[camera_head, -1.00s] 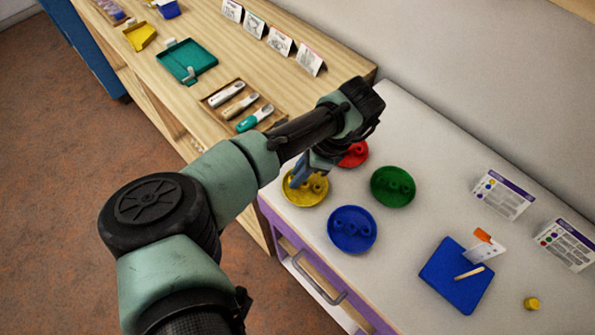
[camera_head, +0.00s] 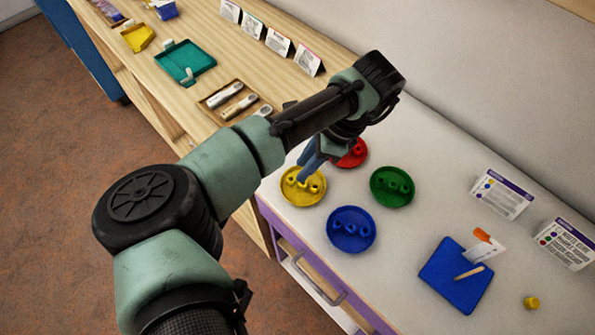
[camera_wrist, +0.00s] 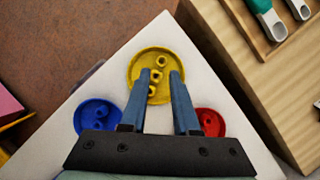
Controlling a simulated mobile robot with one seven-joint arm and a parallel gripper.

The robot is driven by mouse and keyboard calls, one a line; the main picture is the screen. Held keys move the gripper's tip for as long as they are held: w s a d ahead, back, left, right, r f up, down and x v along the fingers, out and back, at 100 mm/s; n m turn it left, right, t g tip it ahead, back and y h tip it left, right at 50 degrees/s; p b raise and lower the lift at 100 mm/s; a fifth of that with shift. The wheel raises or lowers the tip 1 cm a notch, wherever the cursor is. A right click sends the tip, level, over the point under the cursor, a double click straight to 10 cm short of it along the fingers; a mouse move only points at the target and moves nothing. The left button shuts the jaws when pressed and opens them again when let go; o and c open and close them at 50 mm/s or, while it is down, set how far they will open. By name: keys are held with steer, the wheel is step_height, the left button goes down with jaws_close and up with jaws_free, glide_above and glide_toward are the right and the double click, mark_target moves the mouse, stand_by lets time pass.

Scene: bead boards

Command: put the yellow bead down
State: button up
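My gripper (camera_wrist: 161,74) is open and empty, its two blue fingers apart. In the head view my gripper (camera_head: 302,177) is above the yellow dish (camera_head: 303,201), its fingertips near the dish's far side. In the wrist view the yellow dish (camera_wrist: 135,71) lies ahead, partly behind the fingers. Yellow beads (camera_wrist: 160,62) sit in a row in that dish and show between the fingertips, apart from them. They also show in the head view (camera_head: 314,189). Another yellow bead (camera_head: 531,303) stands alone on the white table at the lower right.
Close by are a red dish (camera_head: 354,158), a green dish (camera_head: 392,199) and a blue dish (camera_head: 343,243), each with beads. A blue board (camera_head: 447,284) with a stick and card lies to the right. The wooden bench (camera_head: 300,91) adjoins the white table (camera_head: 400,240).

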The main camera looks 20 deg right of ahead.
steer(key=v, duration=0.7)
steer(key=shift+r, duration=0.25)
steer(key=shift+d, duration=0.1)
